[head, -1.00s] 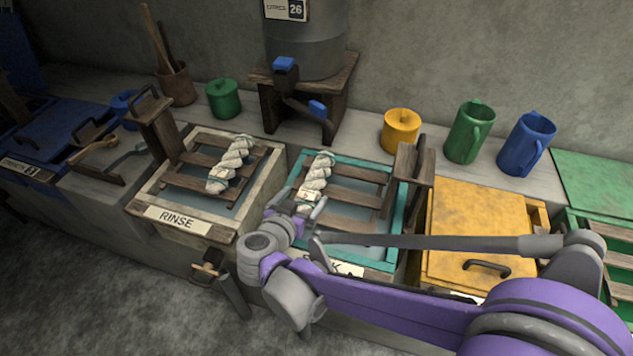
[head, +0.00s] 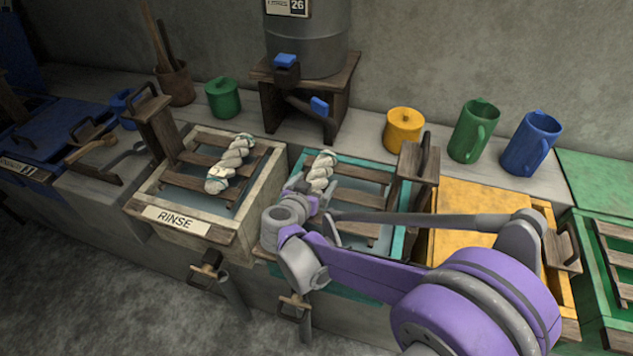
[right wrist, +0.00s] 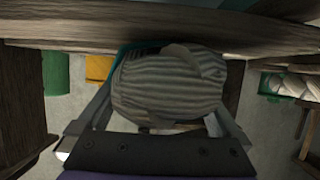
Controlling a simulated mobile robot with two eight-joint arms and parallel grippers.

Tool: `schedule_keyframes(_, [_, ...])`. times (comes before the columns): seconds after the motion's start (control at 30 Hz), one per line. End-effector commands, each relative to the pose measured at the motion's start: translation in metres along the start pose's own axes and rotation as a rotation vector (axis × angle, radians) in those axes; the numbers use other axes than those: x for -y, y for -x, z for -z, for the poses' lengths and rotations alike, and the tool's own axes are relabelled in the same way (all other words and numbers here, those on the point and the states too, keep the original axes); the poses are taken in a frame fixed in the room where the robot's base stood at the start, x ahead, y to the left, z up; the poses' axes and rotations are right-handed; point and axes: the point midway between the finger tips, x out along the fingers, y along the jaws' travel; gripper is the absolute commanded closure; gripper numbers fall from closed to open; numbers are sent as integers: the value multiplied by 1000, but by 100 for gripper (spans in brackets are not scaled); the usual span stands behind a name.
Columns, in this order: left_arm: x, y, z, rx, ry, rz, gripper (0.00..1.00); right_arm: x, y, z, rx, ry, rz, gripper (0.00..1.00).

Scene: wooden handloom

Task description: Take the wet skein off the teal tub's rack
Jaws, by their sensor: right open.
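The teal tub (head: 388,242) has a rack of dark wooden slats (head: 360,198). A pale twisted wet skein (head: 321,168) lies on the left part of that rack. My right gripper (head: 310,198) is at the skein's near end, and my arm hides part of the tub's front. In the right wrist view the striped skein (right wrist: 168,85) fills the gap between the two open fingers, close in front of the palm. I cannot tell whether the fingers touch it. My left gripper is not in view.
The rinse tub (head: 250,222) on the left holds another pale skein (head: 231,163) on its rack. A wooden post (head: 418,178) rises at the teal tub's right. A yellow tub (head: 470,212), a yellow pot (head: 404,130), and green (head: 474,130) and blue (head: 531,143) jugs stand nearby.

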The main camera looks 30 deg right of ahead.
Motion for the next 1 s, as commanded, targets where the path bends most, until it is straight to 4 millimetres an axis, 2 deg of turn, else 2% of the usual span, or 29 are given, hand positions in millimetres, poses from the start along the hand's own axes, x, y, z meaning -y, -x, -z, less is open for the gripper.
schedule_keyframes(0.03, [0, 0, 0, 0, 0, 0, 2, 0, 0, 0, 0, 0, 0, 0])
schedule_keyframes(0.07, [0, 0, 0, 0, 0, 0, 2, 0, 0, 0, 0, 0, 0, 5])
schedule_keyframes(0.53, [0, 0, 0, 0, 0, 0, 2, 0, 0, 0, 0, -1, 0, 90])
schedule_keyframes(0.57, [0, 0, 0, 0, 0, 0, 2, 0, 1, 0, 0, 0, 0, 92])
schedule_keyframes(0.83, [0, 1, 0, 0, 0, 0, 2, 0, 1, 2, 0, 0, 0, 92])
schedule_keyframes(1.0, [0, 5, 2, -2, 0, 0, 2, 0, 5, 12, -1, -1, 0, 93])
